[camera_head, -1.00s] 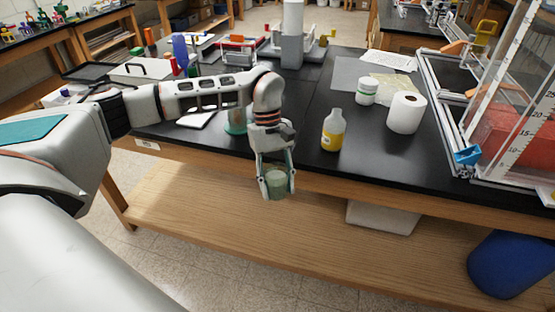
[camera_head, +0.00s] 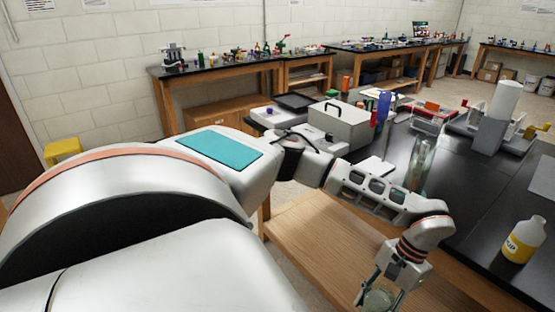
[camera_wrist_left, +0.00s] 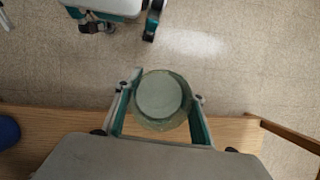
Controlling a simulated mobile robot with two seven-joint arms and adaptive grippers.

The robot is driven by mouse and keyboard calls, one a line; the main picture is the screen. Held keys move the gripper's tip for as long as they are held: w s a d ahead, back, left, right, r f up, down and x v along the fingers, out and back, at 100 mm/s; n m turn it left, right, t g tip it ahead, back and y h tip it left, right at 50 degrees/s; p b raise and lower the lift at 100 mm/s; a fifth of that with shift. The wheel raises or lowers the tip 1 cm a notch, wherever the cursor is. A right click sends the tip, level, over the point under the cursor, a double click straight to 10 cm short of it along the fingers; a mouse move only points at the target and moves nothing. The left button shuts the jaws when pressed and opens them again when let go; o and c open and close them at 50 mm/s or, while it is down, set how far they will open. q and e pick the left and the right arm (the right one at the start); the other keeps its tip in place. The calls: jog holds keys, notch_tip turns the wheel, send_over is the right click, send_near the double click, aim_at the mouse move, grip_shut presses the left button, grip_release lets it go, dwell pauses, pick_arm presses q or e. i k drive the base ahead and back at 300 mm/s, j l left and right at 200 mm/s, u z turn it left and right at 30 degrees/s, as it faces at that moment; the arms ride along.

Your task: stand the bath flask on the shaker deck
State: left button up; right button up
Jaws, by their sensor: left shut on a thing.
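The bath flask (camera_head: 379,299) is a greenish, translucent vessel, held low in front of the bench at the bottom edge of the head view. My left gripper (camera_head: 381,294) is shut on it, one finger on each side. In the left wrist view the flask (camera_wrist_left: 160,96) shows as a round, pale green shape between the fingers (camera_wrist_left: 166,92), over the floor and a wooden edge. I cannot tell for sure which thing is the shaker deck. My right gripper is not in view.
A grey box with a black handle (camera_head: 340,123) stands on the bench's left end. A tall glass vessel (camera_head: 419,166) stands behind my left forearm. A yellow-labelled bottle (camera_head: 523,240) is at the right. Dark bench top (camera_head: 478,200) between them is clear.

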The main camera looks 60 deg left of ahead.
aim_at(295, 102)
jog(key=j+u, duration=0.1)
jog(key=u, duration=0.25)
jog(key=j+u, duration=0.1)
jog(key=u, duration=0.2)
jog(key=i+j+u, duration=0.15)
jog(key=j, duration=0.15)
jog(key=j+u, duration=0.1)
jog(key=j, duration=0.25)
jog(key=i+j+u, duration=0.2)
jog(key=j+u, duration=0.2)
jog(key=i+j+u, duration=0.2)
jog(key=u, duration=0.2)
jog(key=i+j+u, duration=0.55)
jog(key=i+u, duration=0.45)
jog(key=i+j+z, duration=0.1)
jog(key=i, duration=0.3)
jog(key=i+j+z, duration=0.15)
jog(key=i, duration=0.3)
jog(key=i+z, duration=0.2)
jog(key=z, duration=0.2)
jog(key=i+j+z, duration=0.15)
jog(key=z, duration=0.25)
jog(key=i+j+z, duration=0.2)
jog(key=z, duration=0.2)
jog(key=i+j+z, duration=0.2)
jog(key=z, duration=0.25)
